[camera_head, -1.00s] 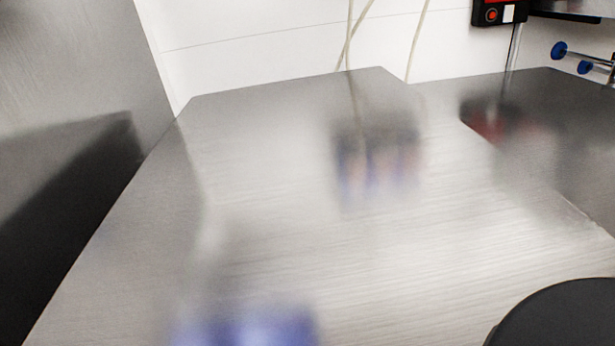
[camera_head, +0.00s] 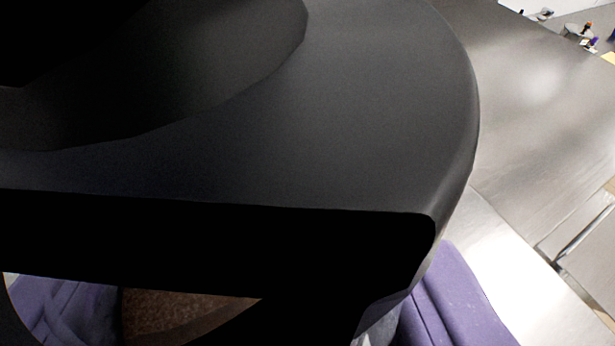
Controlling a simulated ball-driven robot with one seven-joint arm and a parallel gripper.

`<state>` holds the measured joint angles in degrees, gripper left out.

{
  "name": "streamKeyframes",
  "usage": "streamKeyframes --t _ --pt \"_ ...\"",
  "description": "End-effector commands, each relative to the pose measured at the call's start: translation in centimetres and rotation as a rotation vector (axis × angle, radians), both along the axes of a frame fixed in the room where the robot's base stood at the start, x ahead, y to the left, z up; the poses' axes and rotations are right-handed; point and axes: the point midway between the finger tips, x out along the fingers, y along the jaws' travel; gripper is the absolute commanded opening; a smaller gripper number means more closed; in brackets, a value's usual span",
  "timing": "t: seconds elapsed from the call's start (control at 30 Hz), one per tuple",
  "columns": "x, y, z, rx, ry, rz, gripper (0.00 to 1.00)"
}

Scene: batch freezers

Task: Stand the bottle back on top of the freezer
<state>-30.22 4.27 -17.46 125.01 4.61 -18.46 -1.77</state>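I see no bottle in this view. A brushed steel top (camera_head: 550,90), which looks like a freezer top, fills the upper right. A large dark part, which looks like my own arm, covers the left and middle and hides much of what lies behind it. I cannot make out my gripper's fingers, so I cannot tell how the gripper stands to the steel top.
Several small items (camera_head: 580,32) stand far off at the top right corner. A bar handle (camera_head: 585,236) shows on a panel at the right edge. Purple surfaces (camera_head: 455,295) show below the dark part; I cannot tell what they belong to. The visible steel is bare.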

Motion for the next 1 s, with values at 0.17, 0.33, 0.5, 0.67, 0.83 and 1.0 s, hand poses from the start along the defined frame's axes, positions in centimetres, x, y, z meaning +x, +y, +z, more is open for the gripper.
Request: streamKeyframes --t 0.17,0.33,0.5,0.67,0.83,1.0 --pt "1.1 -0.2 -1.5 -0.003 0.007 0.002 0.01" --pt "1.0 -0.1 -3.4 -0.001 0.002 0.002 0.01" --pt "1.0 -0.1 -3.6 0.001 -0.001 0.002 0.01" --pt "1.0 -0.1 -3.8 0.001 -0.001 0.002 0.01" --pt "1.0 -0.1 -3.9 0.001 0.001 0.002 0.87" --pt "1.0 -0.1 -3.8 0.001 0.0 0.002 0.89"
